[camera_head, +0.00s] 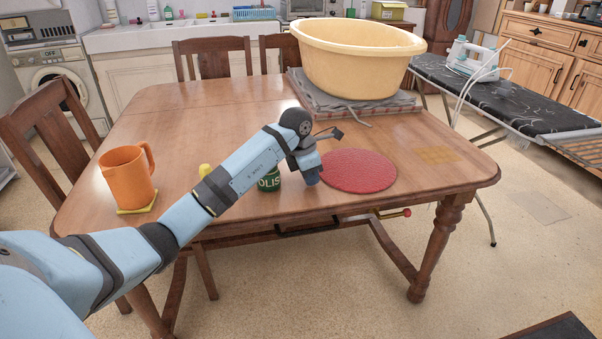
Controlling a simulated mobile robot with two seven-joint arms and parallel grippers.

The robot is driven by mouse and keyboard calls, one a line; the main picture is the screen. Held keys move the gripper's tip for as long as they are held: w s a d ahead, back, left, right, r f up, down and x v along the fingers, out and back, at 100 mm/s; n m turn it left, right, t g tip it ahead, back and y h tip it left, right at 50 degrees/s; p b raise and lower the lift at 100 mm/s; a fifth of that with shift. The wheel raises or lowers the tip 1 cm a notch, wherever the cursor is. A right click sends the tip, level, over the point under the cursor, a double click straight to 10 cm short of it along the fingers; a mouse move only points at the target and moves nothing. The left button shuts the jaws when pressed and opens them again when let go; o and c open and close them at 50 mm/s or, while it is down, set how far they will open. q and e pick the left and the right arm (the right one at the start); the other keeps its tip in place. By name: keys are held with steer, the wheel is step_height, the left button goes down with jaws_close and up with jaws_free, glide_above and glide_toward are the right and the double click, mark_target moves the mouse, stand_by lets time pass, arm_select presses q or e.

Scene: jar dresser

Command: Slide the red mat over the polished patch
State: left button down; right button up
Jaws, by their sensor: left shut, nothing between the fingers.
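The round red mat (358,170) lies flat on the wooden table, right of the middle near the front edge. The polished patch (438,155) is a yellowish, roughly square area on the tabletop to the right of the mat. A strip of bare wood separates the two. My left gripper (312,179) points down at the mat's left edge, shut with nothing in it. I cannot tell whether its fingertips touch the mat or the table. My right gripper is not in view.
A green tin (268,182) stands just left of my left gripper, partly behind my arm. An orange jug (126,180) stands on a yellow pad at the left. A large cream basin (355,62) sits on folded cloth at the back. The tabletop between mat and patch is clear.

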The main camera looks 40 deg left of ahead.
arm_select(q)
steer(key=shift+w+d+f, duration=0.1)
steer(key=shift+w+d, duration=0.5)
steer(key=shift+w, duration=0.3)
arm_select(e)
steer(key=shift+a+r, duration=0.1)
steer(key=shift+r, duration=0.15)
